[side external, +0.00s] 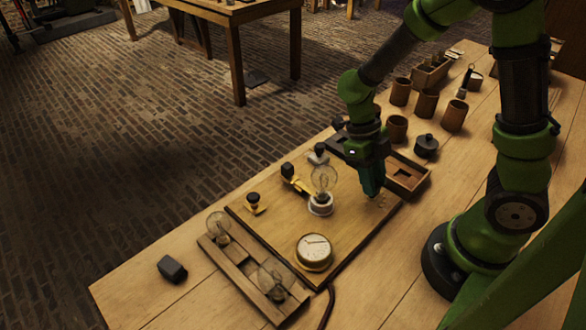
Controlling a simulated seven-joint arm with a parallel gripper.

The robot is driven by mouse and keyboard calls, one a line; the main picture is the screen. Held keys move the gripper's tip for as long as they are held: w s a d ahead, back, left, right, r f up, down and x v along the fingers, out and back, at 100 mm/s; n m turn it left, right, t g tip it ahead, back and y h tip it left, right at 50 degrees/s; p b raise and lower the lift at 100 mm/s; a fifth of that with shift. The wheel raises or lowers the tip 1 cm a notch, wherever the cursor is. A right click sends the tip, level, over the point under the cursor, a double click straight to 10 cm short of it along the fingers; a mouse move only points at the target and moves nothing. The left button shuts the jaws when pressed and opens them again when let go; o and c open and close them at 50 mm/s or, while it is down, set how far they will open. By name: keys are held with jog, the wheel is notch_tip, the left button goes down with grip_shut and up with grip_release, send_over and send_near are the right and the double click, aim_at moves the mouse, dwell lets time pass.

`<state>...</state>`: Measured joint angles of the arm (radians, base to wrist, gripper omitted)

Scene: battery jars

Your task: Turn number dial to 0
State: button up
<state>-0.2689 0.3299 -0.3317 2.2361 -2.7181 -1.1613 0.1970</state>
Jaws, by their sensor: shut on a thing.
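My gripper (373,192) points straight down at the right part of a wooden board (285,223). Its fingers are shut at the board's surface, around the number dial. The dial itself is almost wholly hidden by the fingers. Small pale marks show on the board beside the fingertips, too small to read, so I cannot tell which number the dial points to.
On the board are a bulb (324,180) in a white socket, a round gauge (314,250), a black-knobbed brass switch (292,177) and another brass piece (253,203). A tray with bulbs (240,262) lies front left. Brown jars (427,102) stand behind. A black block (172,268) lies left.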

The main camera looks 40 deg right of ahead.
jog(key=n+h, duration=0.1)
jog(key=n, duration=0.2)
jog(key=n+h, duration=0.1)
jog(key=n, duration=0.3)
jog(key=shift+a+t+h, duration=0.15)
jog(key=shift+t+h, duration=0.15)
jog(key=shift+t, duration=0.1)
dwell(0.3)
jog(key=o, duration=1.1)
jog(key=shift+c, duration=0.2)
jog(key=v, duration=1.7)
jog(key=shift+s, duration=0.1)
